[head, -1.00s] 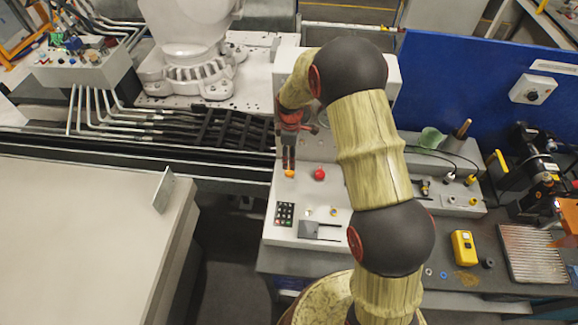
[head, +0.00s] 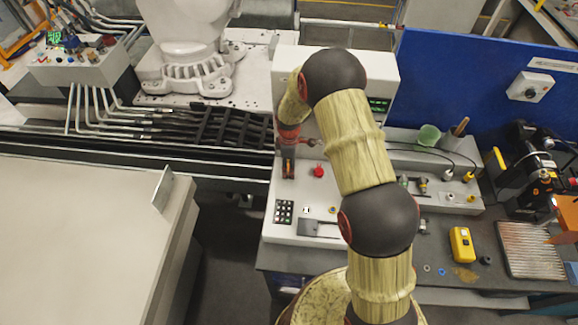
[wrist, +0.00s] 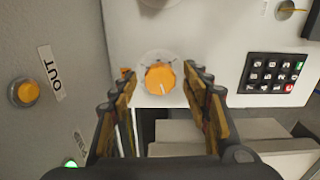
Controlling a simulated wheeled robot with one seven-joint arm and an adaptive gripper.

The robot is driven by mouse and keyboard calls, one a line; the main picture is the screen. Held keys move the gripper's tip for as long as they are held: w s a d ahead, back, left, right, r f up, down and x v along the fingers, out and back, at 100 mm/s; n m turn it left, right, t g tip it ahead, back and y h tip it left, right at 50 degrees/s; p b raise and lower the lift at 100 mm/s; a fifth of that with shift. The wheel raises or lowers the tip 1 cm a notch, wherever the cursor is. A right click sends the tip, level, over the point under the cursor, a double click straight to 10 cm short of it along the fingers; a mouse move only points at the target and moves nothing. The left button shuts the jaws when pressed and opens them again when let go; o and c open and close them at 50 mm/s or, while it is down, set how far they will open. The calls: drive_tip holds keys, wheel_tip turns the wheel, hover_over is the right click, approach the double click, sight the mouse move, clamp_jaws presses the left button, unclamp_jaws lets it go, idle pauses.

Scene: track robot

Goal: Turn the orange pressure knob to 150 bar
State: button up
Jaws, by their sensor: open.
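The orange pressure knob (wrist: 160,77) sits on a round pale dial on the light panel in the wrist view. A short white mark on it points toward the bottom of that view, slightly right. My gripper (wrist: 158,76) is open, with one finger to the left of the knob and one to the right. Both fingers look clear of it, though their depth beside it is hard to judge. In the head view my gripper (head: 289,172) is over the left part of the console, and the knob is hidden behind it. The dial's numbers cannot be read.
A red button (head: 318,171) is just right of my gripper. A keypad (head: 284,211) lies nearer on the console (head: 275,235). In the wrist view, another orange button (wrist: 26,92) is on the grey wall beside an OUT label (wrist: 52,72). A blue panel (head: 460,75) stands at right.

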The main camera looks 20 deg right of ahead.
drive_tip(key=shift+c, duration=0.4)
drive_tip(key=c, duration=1.1)
